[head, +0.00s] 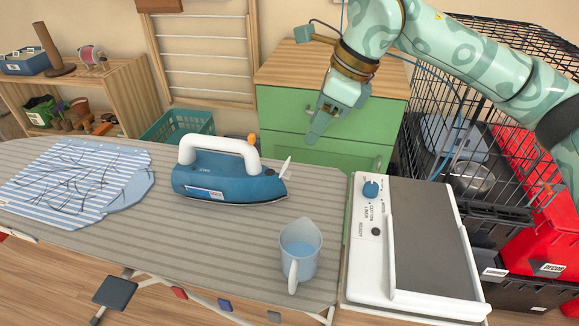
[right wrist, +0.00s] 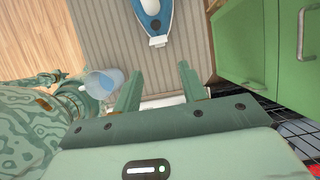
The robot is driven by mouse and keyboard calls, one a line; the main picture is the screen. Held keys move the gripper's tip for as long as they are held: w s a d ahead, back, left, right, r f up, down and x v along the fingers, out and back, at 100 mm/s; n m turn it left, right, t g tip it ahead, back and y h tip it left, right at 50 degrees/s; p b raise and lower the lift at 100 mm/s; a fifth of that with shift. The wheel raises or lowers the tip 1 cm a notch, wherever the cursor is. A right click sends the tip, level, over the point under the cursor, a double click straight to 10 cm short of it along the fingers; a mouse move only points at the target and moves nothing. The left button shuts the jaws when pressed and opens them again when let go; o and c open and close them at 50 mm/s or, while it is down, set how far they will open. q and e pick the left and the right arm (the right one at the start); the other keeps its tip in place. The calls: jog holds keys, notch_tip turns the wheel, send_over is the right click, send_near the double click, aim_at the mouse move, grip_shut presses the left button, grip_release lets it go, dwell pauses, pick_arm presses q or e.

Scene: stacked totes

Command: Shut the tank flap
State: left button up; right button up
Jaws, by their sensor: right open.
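The blue iron (head: 228,177) with a white handle stands on the ironing board, its nose to the right. A thin white flap (head: 285,167) stands up, tilted, at its nose; I take this as the tank flap, and it looks open. The iron also shows at the top of the right wrist view (right wrist: 151,14). My right gripper (head: 320,124) is open and empty, up and to the right of the iron, apart from it. Its two fingers also show apart in the right wrist view (right wrist: 158,88). My left gripper is not in view.
A jug (head: 300,250) with bluish water stands on the ironing board (head: 200,245) in front of the iron. A striped cloth (head: 70,185) lies at left. A white base unit (head: 365,270) is at right. Behind are a green cabinet (head: 285,108) and a wire cage (head: 425,115).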

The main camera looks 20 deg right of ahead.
aim_at(287, 173)
jog(key=b+x, duration=0.4)
jog(key=x, duration=0.7)
jog(key=shift+a+f, duration=0.2)
jog(key=shift+f, duration=0.15)
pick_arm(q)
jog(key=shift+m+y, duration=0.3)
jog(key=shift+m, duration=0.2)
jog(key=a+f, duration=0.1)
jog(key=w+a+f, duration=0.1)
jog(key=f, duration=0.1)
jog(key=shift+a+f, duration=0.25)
pick_arm(e)
jog(key=shift+r, duration=0.1)
jog(key=c, duration=0.7)
